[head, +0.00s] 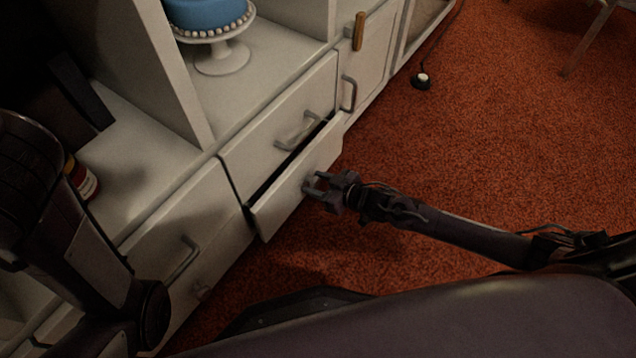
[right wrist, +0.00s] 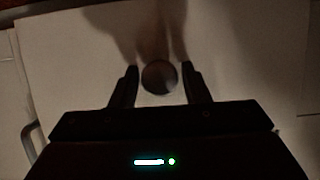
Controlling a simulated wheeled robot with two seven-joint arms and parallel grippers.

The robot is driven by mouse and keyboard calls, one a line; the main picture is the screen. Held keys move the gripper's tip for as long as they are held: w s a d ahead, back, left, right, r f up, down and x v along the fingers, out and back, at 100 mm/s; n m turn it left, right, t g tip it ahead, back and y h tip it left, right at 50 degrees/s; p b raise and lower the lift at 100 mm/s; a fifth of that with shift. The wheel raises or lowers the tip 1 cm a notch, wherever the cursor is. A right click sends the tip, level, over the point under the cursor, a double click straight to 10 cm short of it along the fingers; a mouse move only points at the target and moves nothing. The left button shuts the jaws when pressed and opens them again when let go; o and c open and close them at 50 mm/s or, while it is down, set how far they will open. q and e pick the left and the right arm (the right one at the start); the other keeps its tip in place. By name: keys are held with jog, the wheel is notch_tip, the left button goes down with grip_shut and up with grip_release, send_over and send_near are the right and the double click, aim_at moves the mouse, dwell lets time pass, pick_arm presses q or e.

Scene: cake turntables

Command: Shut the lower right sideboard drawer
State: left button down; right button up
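The lower right sideboard drawer (head: 277,213) is pulled partly out, with a dark gap behind the top of its white front. Its front also fills much of the right wrist view (right wrist: 245,60). My right gripper (head: 312,184) is at this front, pointing toward it. In the right wrist view the gripper (right wrist: 160,82) is open, with one finger on each side of a round dark knob (right wrist: 159,76). A small gap shows between the knob and each finger. My left arm shows at the left of the head view, but its gripper is not visible.
The upper right drawer (head: 262,140) above has a metal bar handle. A blue cake (head: 208,14) on a white stand (head: 223,58) sits on the sideboard shelf. A jar (head: 84,180) stands at the left. Red carpet (head: 480,140) lies open to the right.

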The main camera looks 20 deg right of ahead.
aim_at(306, 176)
grip_shut()
jog(key=shift+w+a+b, duration=0.15)
jog(key=shift+w+a, duration=0.45)
jog(key=shift+w, duration=0.2)
jog(key=shift+w+a+b, duration=0.15)
jog(key=shift+w+a, duration=0.4)
jog(key=shift+w, duration=0.25)
jog(key=shift+o, duration=1.6)
grip_release()
jog(key=shift+a, duration=0.1)
